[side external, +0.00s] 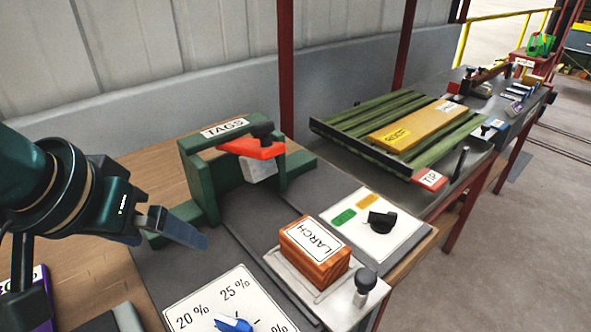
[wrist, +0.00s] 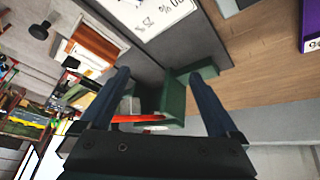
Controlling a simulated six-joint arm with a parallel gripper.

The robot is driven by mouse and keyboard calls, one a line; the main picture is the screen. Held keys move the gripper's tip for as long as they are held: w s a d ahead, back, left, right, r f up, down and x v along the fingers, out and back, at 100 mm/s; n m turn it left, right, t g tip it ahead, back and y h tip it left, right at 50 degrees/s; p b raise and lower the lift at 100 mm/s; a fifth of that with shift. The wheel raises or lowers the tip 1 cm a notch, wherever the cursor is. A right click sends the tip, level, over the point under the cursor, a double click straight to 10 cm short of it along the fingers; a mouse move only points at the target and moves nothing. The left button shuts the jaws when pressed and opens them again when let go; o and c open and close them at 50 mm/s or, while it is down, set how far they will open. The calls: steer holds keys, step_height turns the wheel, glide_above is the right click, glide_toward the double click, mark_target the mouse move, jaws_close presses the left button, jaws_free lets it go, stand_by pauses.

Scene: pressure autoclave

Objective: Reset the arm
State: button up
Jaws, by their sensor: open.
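My gripper (side external: 178,228) is at the left of the side external view, raised above the bench in front of the green TAGS frame. In the wrist view my gripper (wrist: 165,92) shows two blue fingers spread wide, with nothing between them in its grasp. The green TAGS frame (side external: 192,172) has a red lever (side external: 250,149) across it and a pale block below the lever. In the wrist view the green frame (wrist: 172,98) and red lever (wrist: 140,118) lie beyond the fingers. Whether the fingers touch anything is not visible; they look clear.
A wooden LARCH block (side external: 330,270) sits on a pale holder beside a black knob. A percent dial (side external: 235,325) is at the front, and a panel with a black knob (side external: 381,221) stands right. A green slatted tray (side external: 330,135) with a yellow board (side external: 415,125) lies farther back.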

steer(key=s+a+r+n+t+y, duration=0.1)
steer(key=s+a+r, duration=0.15)
steer(key=a, duration=0.55)
steer(key=s+a+r+n, duration=0.2)
steer(key=a+r, duration=0.1)
steer(key=a, duration=0.5)
steer(key=s+a+f+m+g, duration=0.1)
steer(key=s+a+f+m, duration=0.1)
steer(key=s, duration=0.6)
step_height(320, 180, down, 3)
steer(key=shift+r+m, duration=0.1)
steer(key=shift+m, duration=0.4)
